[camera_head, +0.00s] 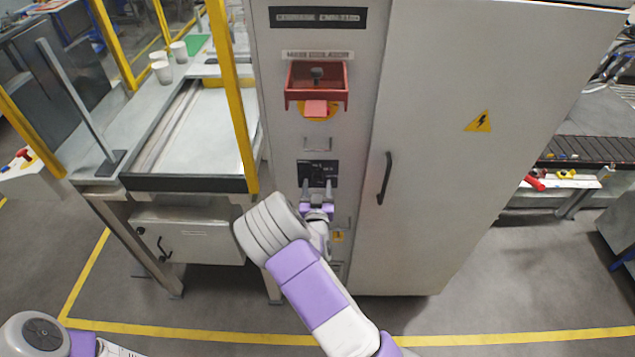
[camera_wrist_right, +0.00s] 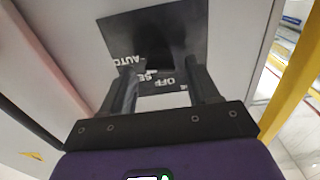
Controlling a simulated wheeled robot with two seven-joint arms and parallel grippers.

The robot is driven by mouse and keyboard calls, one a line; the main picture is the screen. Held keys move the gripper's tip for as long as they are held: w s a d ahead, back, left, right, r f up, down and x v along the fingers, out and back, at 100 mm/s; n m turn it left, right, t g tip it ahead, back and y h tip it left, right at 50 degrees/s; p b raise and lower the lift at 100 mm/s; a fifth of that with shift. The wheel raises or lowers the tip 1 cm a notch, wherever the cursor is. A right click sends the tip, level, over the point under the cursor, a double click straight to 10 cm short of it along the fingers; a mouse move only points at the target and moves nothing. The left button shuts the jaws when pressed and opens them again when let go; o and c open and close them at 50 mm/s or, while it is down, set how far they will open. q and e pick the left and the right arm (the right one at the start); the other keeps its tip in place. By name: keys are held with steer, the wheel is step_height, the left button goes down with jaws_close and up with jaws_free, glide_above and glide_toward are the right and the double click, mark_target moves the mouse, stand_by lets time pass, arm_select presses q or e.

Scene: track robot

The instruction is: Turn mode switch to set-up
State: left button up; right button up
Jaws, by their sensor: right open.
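The mode switch plate (camera_head: 318,168) is a small black plate on the grey cabinet column, below a red-framed unit. In the right wrist view the black plate (camera_wrist_right: 120,40) shows upside down, with white lettering that reads AUTO, OFF and part of SET-UP. A darker block on it may be the switch knob; its pointing direction is unclear. My right gripper (camera_head: 317,185) is open in front of the plate's lower part. In the right wrist view its two fingers (camera_wrist_right: 160,72) stand apart, with the lettering between them and nothing visibly gripped. My left gripper is out of view.
Above the plate is the red guard (camera_head: 317,86). Right of the column is a large cabinet door with a black handle (camera_head: 384,178). A yellow post (camera_head: 233,100) and a worktable (camera_head: 150,185) stand close on the left. Floor in front is clear.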

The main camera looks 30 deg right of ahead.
steer(key=shift+x, duration=0.95)
steer(key=c, duration=1)
steer(key=shift+o, duration=0.2)
steer(key=shift+n, duration=0.4)
steer(key=n+b, duration=0.1)
steer(key=n, duration=0.2)
steer(key=shift+f+n+b, duration=0.1)
steer(key=shift+n+b, duration=0.2)
steer(key=n+b, duration=0.1)
steer(key=n, duration=0.4)
steer(key=shift+d, duration=0.1)
steer(key=shift+n, duration=0.3)
